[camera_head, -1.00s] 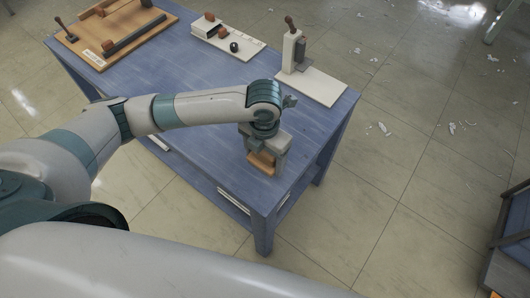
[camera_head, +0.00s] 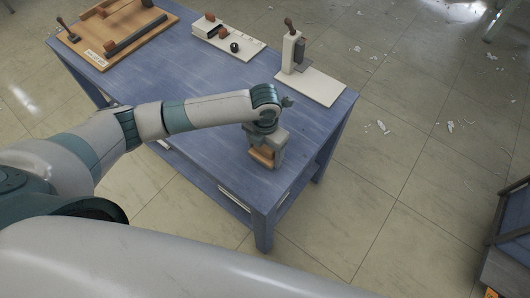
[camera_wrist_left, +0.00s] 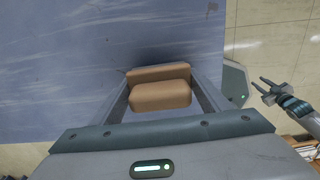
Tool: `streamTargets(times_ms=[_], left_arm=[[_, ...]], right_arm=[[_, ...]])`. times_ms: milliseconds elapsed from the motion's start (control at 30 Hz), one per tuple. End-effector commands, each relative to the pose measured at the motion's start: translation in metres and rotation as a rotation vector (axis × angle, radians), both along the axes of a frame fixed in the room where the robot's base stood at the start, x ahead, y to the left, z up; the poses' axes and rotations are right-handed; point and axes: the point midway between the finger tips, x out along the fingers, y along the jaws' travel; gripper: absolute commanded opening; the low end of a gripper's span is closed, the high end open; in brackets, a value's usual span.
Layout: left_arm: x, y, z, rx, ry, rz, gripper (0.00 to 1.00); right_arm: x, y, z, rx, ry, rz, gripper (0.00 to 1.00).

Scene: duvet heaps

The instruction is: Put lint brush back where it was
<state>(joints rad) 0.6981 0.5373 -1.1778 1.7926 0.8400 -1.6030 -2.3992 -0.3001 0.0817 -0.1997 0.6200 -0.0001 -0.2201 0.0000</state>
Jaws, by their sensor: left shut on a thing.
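My left gripper (camera_head: 266,149) is over the near right part of the blue table, pointing down. It is shut on a tan, block-shaped piece (camera_head: 262,157), which I take to be the lint brush. In the left wrist view the tan piece (camera_wrist_left: 160,95) sits between the two fingers of the left gripper (camera_wrist_left: 165,88), with a ridge along its far side. Its underside is hidden, so I cannot tell whether it touches the table. My right gripper is not seen in the head view.
The blue table (camera_head: 190,90) is bare around the gripper. Along its far side are a wooden board (camera_head: 99,59) with dark tools, a white tray (camera_head: 243,50) with small items, and a white stand (camera_head: 321,88) with an upright holder. White scraps litter the floor.

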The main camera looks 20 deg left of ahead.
Motion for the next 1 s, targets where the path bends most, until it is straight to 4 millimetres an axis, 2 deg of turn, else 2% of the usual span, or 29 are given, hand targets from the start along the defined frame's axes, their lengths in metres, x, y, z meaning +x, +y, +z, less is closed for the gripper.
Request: streamTargets(times_ms=[33,200,567,600,667,1000], left_arm=[[-0.001,-0.001,-0.004,-0.001,0.003,0.002,0.49],[0.000,-0.001,-0.016,-0.001,-0.001,0.000,0.49],[0.000,0.000,-0.020,-0.001,-0.002,0.000,0.49],[0.000,0.000,-0.020,-0.001,-0.002,0.000,0.75],[0.000,0.000,-0.019,-0.002,-0.002,0.000,0.89],[0.000,0.000,-0.018,-0.002,-0.002,0.000,0.89]], right_arm=[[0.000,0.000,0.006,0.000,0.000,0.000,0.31],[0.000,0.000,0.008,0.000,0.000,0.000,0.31],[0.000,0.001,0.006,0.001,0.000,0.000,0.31],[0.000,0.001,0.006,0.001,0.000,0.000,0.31],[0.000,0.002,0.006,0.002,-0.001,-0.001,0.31],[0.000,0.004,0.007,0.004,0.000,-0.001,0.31]])
